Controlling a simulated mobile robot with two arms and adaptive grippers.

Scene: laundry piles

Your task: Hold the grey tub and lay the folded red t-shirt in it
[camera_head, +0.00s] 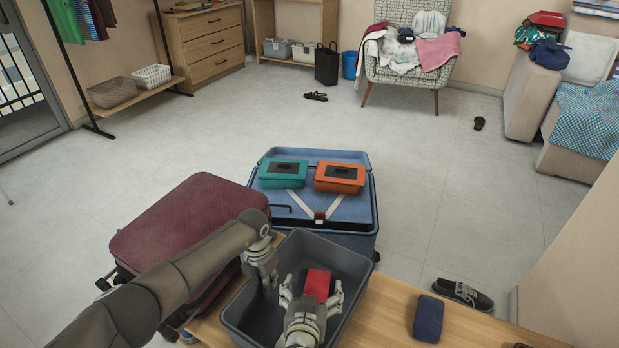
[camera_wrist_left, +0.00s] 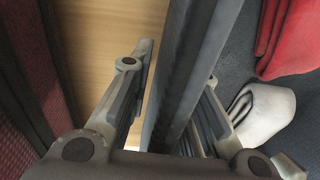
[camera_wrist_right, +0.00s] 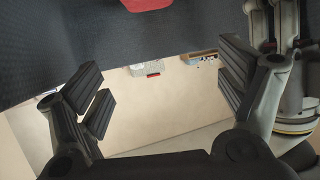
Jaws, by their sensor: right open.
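The grey tub (camera_head: 350,262) stands on a wooden surface in the head view. My left gripper (camera_head: 264,280) is at its left rim. In the left wrist view its fingers (camera_wrist_left: 172,95) sit on both sides of the tub's rim (camera_wrist_left: 188,55), closed in around it. The folded red t-shirt (camera_head: 318,283) is inside the tub; it shows also in the left wrist view (camera_wrist_left: 292,38) and at the top edge of the right wrist view (camera_wrist_right: 146,4). My right gripper (camera_head: 311,292) is over the tub, fingers spread and empty, close to the shirt. Whether it touches the shirt is unclear.
A pale cloth-like thing (camera_wrist_left: 262,112) lies beside the shirt. A closed maroon suitcase (camera_head: 175,220) stands left of the tub. A blue case (camera_head: 350,208) behind it carries a green box (camera_head: 283,174) and an orange box (camera_head: 340,178). A dark blue item (camera_head: 428,318) lies at right.

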